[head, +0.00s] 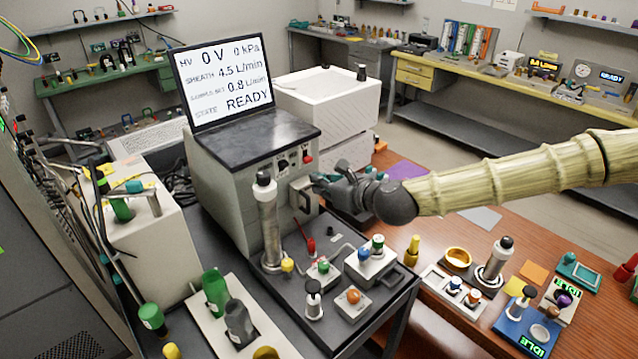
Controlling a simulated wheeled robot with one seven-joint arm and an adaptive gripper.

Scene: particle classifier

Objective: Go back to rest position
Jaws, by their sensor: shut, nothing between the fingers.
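My arm reaches in from the right, and my gripper (322,183) is shut at the front face of the grey classifier (235,180). It is close to a pale handle or latch (303,194) there; I cannot tell whether they touch. The fingers are small and partly hidden by the dark wrist. The classifier's screen (226,80) reads 0 V, 0 kPa, 4.5 L/min, 0.8 L/min and READY.
A metal column (268,225) and small valve blocks (376,262) stand on the dark cart in front. Bottles sit in a white tray (230,325) at the front left. The wooden table (425,290) at right holds small fixtures. Grey floor shows behind my arm.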

